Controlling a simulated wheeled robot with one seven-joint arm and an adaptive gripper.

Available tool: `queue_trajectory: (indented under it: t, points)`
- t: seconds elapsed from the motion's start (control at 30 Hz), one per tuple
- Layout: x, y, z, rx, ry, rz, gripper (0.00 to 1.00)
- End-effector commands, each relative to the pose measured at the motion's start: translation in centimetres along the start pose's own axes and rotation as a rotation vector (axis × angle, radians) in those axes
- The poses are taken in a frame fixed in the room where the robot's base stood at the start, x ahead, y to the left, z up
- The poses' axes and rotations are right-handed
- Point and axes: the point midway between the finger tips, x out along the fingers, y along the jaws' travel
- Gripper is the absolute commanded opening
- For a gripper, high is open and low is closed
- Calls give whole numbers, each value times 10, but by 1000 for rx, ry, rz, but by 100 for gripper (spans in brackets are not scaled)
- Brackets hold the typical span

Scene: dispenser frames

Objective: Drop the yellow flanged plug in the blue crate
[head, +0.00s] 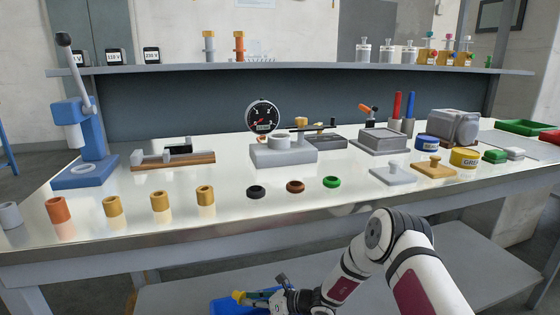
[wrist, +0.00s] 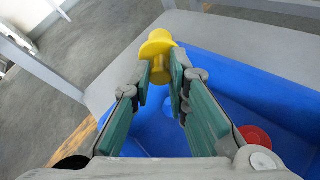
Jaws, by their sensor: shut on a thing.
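The yellow flanged plug (wrist: 156,45) is between the fingertips of my gripper (wrist: 162,84), with its wide flange beyond the tips. In the head view the plug (head: 238,296) shows at the end of my gripper (head: 258,295), low at the bottom edge. The blue crate (wrist: 225,66) lies beneath my gripper in the wrist view, and the plug appears over or near its far rim. Its height above the crate is hard to tell. In the head view only part of the crate (head: 226,306) shows, cut off by the frame.
A red round piece (wrist: 254,136) shows within the crate. The crate is on a lower grey shelf (head: 185,292) under the bench (head: 130,233). The bench top holds several rings, cylinders, a gauge and a blue press (head: 88,135).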

Motion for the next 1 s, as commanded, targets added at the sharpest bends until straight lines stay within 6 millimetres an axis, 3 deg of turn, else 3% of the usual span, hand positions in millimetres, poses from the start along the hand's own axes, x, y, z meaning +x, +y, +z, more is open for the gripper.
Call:
queue_trajectory:
  t: [0.33,0.7,0.73,0.8,1.0]
  points:
    - [14,-15,-35,1,0,0,0]
    - [16,-17,-38,0,0,0,0]
    - [16,-17,-38,0,0,0,22]
    - [16,-17,-38,0,0,0,38]
    - [16,-17,-38,0,0,0,39]
